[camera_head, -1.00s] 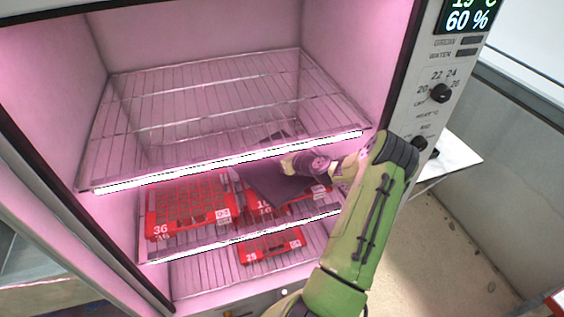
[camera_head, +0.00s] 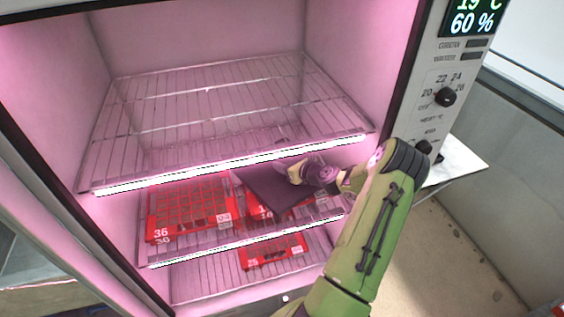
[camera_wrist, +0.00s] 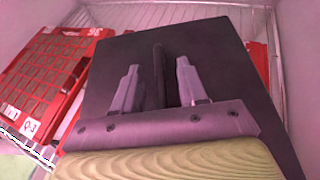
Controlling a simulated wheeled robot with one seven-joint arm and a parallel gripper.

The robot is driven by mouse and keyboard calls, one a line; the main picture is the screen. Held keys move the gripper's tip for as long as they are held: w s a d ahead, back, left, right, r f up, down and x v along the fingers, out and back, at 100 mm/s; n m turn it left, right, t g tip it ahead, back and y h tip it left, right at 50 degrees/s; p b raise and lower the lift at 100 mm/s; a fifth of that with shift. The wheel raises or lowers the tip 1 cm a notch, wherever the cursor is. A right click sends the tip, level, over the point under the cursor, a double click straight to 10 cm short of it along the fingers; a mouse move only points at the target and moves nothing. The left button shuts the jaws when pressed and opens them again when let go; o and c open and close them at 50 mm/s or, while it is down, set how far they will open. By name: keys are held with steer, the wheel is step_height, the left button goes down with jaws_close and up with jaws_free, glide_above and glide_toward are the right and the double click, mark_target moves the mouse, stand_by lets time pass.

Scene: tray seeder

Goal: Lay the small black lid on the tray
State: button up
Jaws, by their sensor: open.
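The black lid (camera_head: 268,192) is a flat dark plate over a red tray (camera_head: 262,213) on the middle shelf. It hides most of that tray, and I cannot tell whether it lies fully flat on it. In the wrist view the lid (camera_wrist: 225,70) fills the middle, with a thin upright handle (camera_wrist: 159,80). Red tray edges show at both sides of it. My gripper (camera_wrist: 157,72) is open, one finger on each side of the handle with gaps between. In the head view my gripper (camera_head: 298,173) is at the lid's right part.
A red tray marked 36 (camera_head: 186,236) stands left on the same shelf (camera_head: 240,236). A smaller red tray (camera_head: 273,263) is on the shelf below. The wire shelf above (camera_head: 220,100) is empty, its lit front edge close over my gripper. The cabinet wall is at right.

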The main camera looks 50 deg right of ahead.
steer(key=p+v, duration=0.1)
steer(key=v, duration=0.9)
steer(key=shift+s+r, duration=0.1)
steer(key=shift+r, duration=0.05)
steer(key=shift+s, duration=0.1)
